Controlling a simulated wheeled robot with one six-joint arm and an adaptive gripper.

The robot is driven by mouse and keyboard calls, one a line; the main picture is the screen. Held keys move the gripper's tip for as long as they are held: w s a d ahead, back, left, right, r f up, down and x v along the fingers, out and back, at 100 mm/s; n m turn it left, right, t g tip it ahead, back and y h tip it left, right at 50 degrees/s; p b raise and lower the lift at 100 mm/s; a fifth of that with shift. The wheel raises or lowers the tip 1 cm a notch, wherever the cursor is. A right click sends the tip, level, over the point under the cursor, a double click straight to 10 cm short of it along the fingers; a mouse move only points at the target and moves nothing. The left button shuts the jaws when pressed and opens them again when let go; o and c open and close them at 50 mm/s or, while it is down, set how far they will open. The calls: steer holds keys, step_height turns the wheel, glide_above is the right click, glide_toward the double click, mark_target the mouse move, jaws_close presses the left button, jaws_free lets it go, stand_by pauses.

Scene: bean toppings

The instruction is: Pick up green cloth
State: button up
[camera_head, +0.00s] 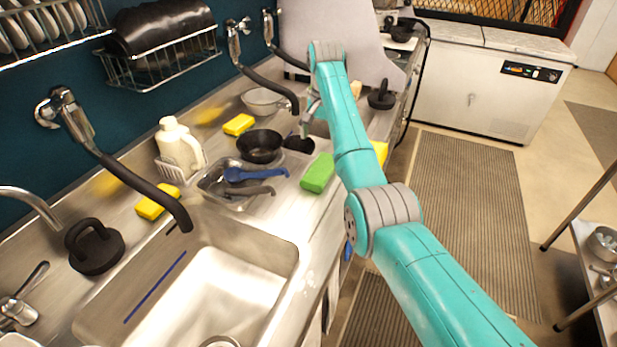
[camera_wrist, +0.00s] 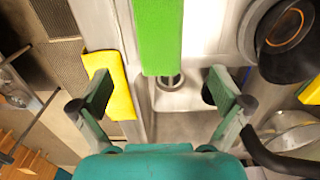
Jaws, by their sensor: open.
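The green cloth (camera_head: 318,173) is a bright green block-shaped piece on the steel counter, just left of my arm in the head view. In the wrist view the green cloth (camera_wrist: 158,35) runs up from the middle to the top edge, so its far end is cut off. My gripper (camera_wrist: 160,92) is open and empty, its two fingers spread wide on either side of the cloth's near end. The cloth lies ahead of the fingertips, not between them. In the head view my gripper is small and partly hidden by my arm.
A black pan (camera_head: 260,146) and a metal tray (camera_head: 213,186) with a blue-handled tool (camera_head: 255,174) lie left of the cloth. A yellow cloth (camera_wrist: 112,85) lies by the left finger at the counter edge. A large sink (camera_head: 215,270) is nearer; black hoses (camera_head: 140,185) overhang it.

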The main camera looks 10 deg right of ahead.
mark_target(320, 167)
steer(key=f, duration=0.4)
steer(key=shift+a, duration=0.25)
steer(key=shift+s+f, duration=0.15)
steer(key=shift+f, duration=1.4)
steer(key=shift+s+f, duration=0.15)
steer(key=shift+f, duration=1.35)
steer(key=c, duration=1.2)
